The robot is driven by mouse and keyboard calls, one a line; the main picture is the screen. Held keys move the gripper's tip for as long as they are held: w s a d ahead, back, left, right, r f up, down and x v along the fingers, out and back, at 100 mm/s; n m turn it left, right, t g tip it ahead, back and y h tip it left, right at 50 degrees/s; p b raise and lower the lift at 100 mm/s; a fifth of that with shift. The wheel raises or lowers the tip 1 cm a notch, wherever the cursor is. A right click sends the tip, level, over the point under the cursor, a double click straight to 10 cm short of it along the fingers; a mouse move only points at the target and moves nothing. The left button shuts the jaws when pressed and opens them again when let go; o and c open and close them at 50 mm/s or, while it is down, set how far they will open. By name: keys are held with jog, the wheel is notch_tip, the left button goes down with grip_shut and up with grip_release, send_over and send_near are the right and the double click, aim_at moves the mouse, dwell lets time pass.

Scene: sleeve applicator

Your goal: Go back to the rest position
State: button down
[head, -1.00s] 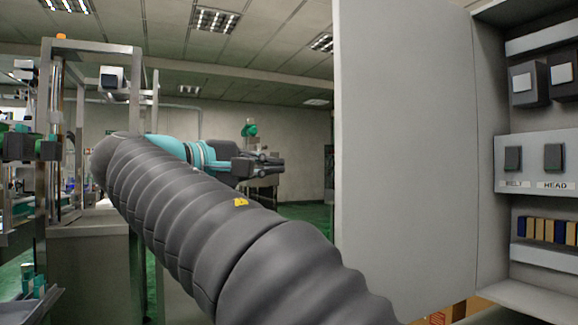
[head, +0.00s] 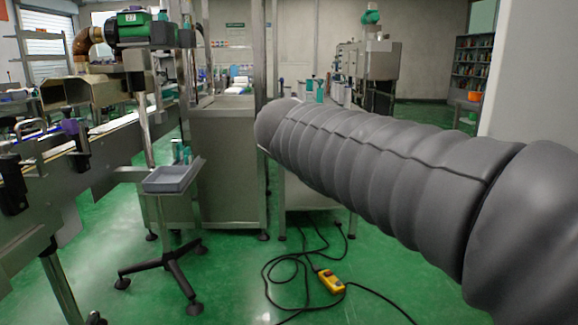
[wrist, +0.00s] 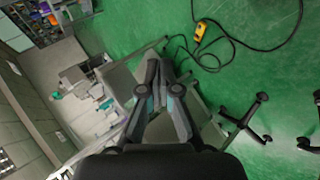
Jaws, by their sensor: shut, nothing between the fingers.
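My gripper (wrist: 165,88) shows in the wrist view with its two fingers together, shut and empty. Green floor and grey machine parts lie beyond the fingertips. In the head view my arm in its ribbed grey cover crosses the right side, and it hides the gripper.
A grey tray (head: 172,178) stands on a black-footed stand at the left, beside a conveyor (head: 95,150). A yellow pendant (head: 331,281) and black cables lie on the green floor; the pendant also shows in the wrist view (wrist: 201,29). A steel cabinet (head: 222,165) stands behind.

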jog(key=s+d+f+m+g+y, duration=0.1)
jog(key=s+d+f+m+y, duration=0.1)
jog(key=s+f, duration=0.7)
jog(key=s+d+f+m+y, duration=0.3)
jog(key=s+f+m, duration=0.3)
jog(key=s+f, duration=0.4)
jog(key=shift+s+f+g+y, duration=0.15)
jog(key=shift+s+g+y, duration=0.4)
jog(key=shift+s, duration=0.7)
jog(key=shift+a, duration=0.15)
